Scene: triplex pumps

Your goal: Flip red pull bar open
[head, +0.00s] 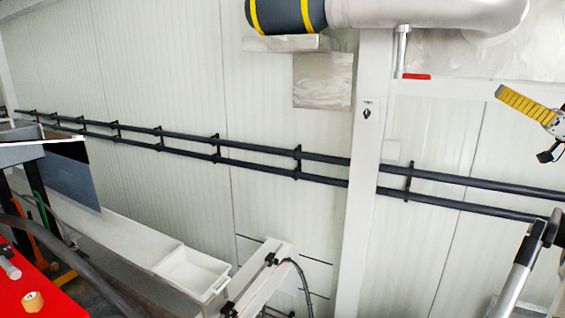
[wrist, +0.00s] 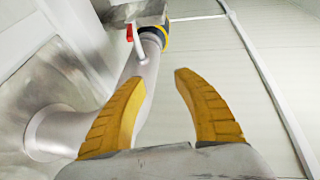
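The red pull bar (head: 416,76) is a small flat red piece at the lower end of a short silver rod (head: 402,48), near the large silver pipe at upper right in the head view. In the wrist view the red pull bar (wrist: 129,33) shows small at the top, left of centre, beside the silver rod. My gripper (head: 503,94) is right of and slightly lower than the bar in the head view, apart from it. Its two yellow fingers are spread and empty in the wrist view (wrist: 161,78). The bar lies beyond the left fingertip.
The silver pipe (head: 430,12) with a black and yellow section (head: 285,14) runs along the top. A white post (head: 365,170) stands left of the bar. Dark rails (head: 330,158) cross the wall. A red surface (head: 30,285) and a white bin (head: 192,270) are lower left.

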